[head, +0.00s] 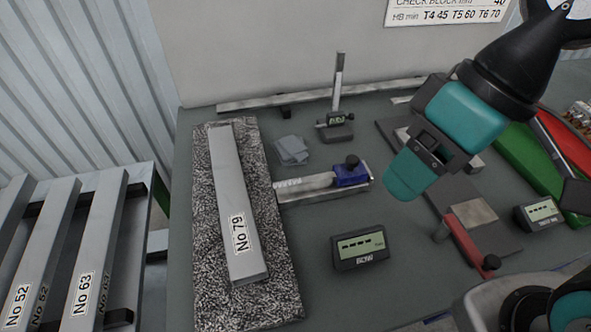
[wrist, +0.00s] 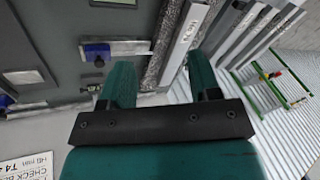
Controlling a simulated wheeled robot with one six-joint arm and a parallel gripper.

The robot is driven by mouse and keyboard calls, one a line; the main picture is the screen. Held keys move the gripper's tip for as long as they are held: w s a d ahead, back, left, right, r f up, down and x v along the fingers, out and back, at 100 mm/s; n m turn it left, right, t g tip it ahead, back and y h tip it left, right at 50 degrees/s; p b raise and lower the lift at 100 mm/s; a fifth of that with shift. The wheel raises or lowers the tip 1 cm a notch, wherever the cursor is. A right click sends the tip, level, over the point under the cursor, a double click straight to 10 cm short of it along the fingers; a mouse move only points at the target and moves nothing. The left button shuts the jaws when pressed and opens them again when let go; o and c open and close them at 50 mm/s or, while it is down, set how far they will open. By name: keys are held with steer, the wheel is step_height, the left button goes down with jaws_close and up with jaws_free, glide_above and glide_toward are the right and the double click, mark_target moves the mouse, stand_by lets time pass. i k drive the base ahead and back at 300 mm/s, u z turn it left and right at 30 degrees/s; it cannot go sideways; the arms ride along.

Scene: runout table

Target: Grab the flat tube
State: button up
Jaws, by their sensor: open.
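A long grey flat tube (head: 232,190) labelled No 79 lies on a black-and-white speckled mat (head: 285,290) at the left of the table. The tube (wrist: 187,38) also shows in the wrist view, running up from between my fingers. My gripper (head: 410,172) is teal and black, and it hangs above the table to the right of the tube, apart from it. In the wrist view my gripper (wrist: 160,78) has its two fingers spread with nothing held between them.
Similar bars labelled No 52 (head: 42,240) and No 63 (head: 97,245) rest on a rack at the left. A blue-and-silver caliper (head: 350,174), a display box (head: 360,249) and a height gauge (head: 337,120) stand right of the mat. A red-handled tool (head: 467,243) lies farther right.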

mark_target(245, 259)
steer(key=u, duration=0.4)
steer(key=k, duration=1.1)
steer(key=u, duration=1.3)
steer(key=i, duration=0.7)
steer(key=z, duration=0.55)
steer(key=i, duration=0.55)
steer(key=z, duration=0.45)
